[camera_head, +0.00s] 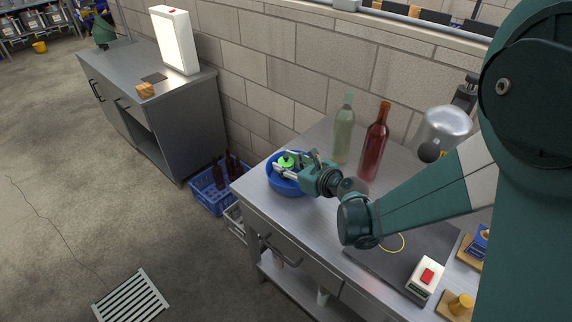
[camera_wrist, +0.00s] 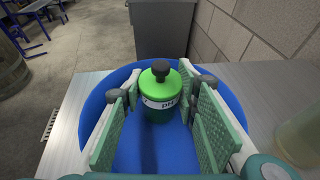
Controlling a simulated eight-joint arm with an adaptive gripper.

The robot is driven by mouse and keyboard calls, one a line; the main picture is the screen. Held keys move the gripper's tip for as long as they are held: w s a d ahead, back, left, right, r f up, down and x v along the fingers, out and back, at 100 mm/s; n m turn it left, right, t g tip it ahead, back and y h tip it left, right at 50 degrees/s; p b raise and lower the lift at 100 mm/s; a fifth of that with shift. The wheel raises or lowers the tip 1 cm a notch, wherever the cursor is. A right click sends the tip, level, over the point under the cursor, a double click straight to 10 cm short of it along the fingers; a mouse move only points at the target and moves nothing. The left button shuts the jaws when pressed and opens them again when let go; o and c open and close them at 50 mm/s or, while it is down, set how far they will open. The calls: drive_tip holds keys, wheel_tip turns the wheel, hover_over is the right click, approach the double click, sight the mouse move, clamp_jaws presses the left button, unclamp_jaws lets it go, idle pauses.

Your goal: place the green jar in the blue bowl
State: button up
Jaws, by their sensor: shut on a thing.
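The green jar (camera_wrist: 166,87) has a dark knob on its lid and a white label band, and stands roughly upright in the wrist view. My gripper (camera_wrist: 160,100) is shut on it, with a green-padded finger on each side. The blue bowl (camera_wrist: 93,108) surrounds the jar in that view. In the head view the bowl (camera_head: 287,189) is on the steel bench, with the green jar (camera_head: 287,161) and my gripper (camera_head: 292,168) over its opening. I cannot tell whether the jar touches the bowl's floor.
A pale green bottle (camera_head: 344,132) and a red bottle (camera_head: 374,145) stand on the bench (camera_head: 258,189) just right of the bowl, by the block wall. A blue crate (camera_head: 211,198) with dark bottles is on the floor at left. A red-button box (camera_head: 426,277) is at front right.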

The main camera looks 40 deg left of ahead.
drive_tip(key=shift+f, duration=0.15)
drive_tip(key=o, duration=1.2)
drive_tip(key=shift+r, duration=0.2)
drive_tip(key=p+v, duration=0.2)
drive_tip(key=v, duration=1)
